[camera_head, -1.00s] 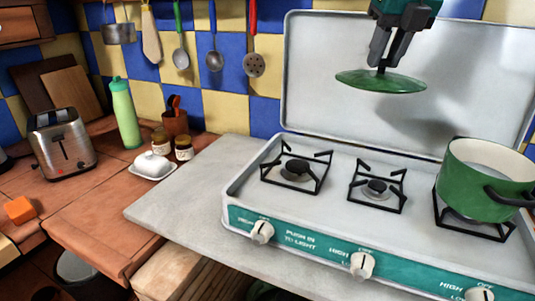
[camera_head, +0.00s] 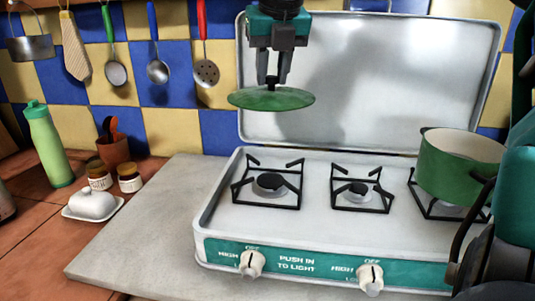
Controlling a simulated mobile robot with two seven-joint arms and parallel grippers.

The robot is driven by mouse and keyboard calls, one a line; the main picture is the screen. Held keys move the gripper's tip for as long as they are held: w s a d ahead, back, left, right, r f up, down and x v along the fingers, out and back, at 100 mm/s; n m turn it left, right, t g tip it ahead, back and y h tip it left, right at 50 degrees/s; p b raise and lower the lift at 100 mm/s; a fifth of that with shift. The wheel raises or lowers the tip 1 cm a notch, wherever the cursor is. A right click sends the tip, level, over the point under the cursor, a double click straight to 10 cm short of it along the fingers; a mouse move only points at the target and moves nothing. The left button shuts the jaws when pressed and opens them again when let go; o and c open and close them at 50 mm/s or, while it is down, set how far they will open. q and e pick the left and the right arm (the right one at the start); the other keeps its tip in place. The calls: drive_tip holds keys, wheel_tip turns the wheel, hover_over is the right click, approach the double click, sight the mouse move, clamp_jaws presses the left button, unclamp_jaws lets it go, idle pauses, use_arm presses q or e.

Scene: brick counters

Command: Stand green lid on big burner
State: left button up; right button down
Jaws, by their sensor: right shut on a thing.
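My right gripper (camera_head: 271,80) is shut on the knob of the green lid (camera_head: 271,99). It holds the lid roughly level in the air, in front of the stove's raised back cover. The left burner (camera_head: 270,185) looks larger than the middle burner (camera_head: 358,191); both are bare, with black wire grates. In the picture the lid is above the left burner, well clear of it. The right burner (camera_head: 425,203) is under a green pot (camera_head: 458,168). My left gripper is not in view.
The open stove cover (camera_head: 365,125) stands upright behind the burners. The grey counter (camera_head: 140,225) left of the stove is clear. A butter dish (camera_head: 93,205), jars (camera_head: 130,177) and a green bottle (camera_head: 48,145) stand further left. Utensils hang on the tiled wall. Part of my arm blocks the right edge.

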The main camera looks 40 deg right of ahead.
use_arm(q)
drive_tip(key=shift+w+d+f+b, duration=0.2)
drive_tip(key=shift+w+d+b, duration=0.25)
drive_tip(key=shift+b, duration=0.3)
use_arm(e)
drive_tip(key=shift+f, duration=7.35)
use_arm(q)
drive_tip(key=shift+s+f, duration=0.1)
use_arm(e)
drive_tip(key=shift+f, duration=0.1)
drive_tip(key=shift+f+b, duration=0.3)
drive_tip(key=shift+b, duration=0.3)
drive_tip(key=c, duration=1.2)
unclamp_jaws()
drive_tip(key=shift+c, duration=0.2)
drive_tip(key=o, duration=0.4)
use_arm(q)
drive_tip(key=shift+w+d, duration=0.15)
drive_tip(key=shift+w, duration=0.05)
use_arm(e)
drive_tip(key=shift+r, duration=0.15)
